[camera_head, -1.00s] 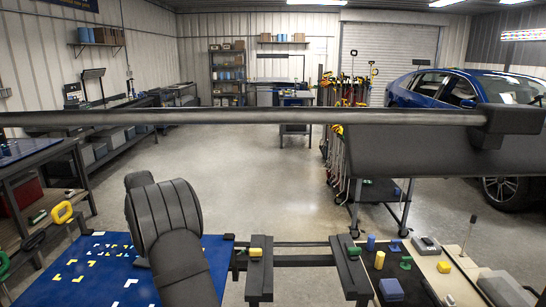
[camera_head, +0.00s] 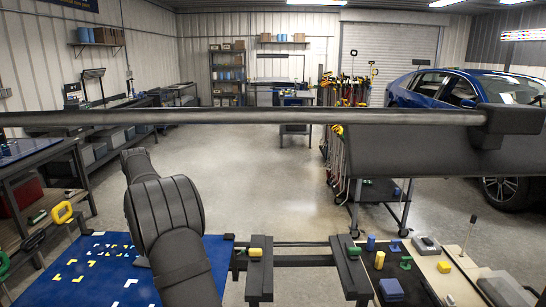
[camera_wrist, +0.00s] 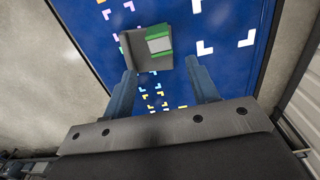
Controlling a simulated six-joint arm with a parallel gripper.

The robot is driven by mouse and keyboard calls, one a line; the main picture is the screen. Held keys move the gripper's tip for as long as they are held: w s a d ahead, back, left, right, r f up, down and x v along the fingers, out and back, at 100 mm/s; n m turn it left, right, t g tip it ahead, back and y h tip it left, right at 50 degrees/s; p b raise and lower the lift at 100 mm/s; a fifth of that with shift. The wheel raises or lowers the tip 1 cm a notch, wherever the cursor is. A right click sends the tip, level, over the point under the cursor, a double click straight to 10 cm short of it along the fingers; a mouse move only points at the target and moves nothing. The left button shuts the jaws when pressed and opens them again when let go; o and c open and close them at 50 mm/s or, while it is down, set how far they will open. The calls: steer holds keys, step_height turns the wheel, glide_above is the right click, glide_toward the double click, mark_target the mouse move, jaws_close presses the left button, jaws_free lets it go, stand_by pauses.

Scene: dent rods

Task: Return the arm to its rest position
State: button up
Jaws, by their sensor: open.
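My gripper (camera_wrist: 160,68) shows in the wrist view with its two blue-grey fingers spread apart and nothing held between them. Beyond the fingertips is a grey block-like piece (camera_wrist: 132,54) with a green and white piece (camera_wrist: 159,44) on its right side. I cannot tell how far below the fingers they are. My arm (camera_head: 172,225) rises over the blue mat (camera_head: 205,250) in the head view. The gripper itself is hidden there.
The blue mat bears several white and yellow corner marks. Two dark rails (camera_head: 259,272) stand right of it. A blue block (camera_head: 391,290) and a yellow block (camera_head: 444,267) lie at the right. A yellow-handled tool (camera_head: 62,212) stands left. Open floor (camera_head: 260,180) lies beyond.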

steer(key=shift+r, duration=0.45)
step_height(320, 180, down, 12)
steer(key=shift+f, duration=0.1)
steer(key=r, duration=0.5)
steer(key=shift+w+d+r, duration=0.1)
steer(key=shift+d, duration=0.25)
steer(key=d+r, duration=0.6)
steer(key=d, duration=0.4)
steer(key=n, duration=0.2)
glide_above(114, 290)
steer(key=f, duration=0.7)
steer(key=shift+d+f, duration=0.25)
steer(key=shift+a+f, duration=0.15)
steer(key=shift+f, duration=0.45)
steer(key=shift+a+f, duration=0.15)
steer(key=shift+f, duration=1.2)
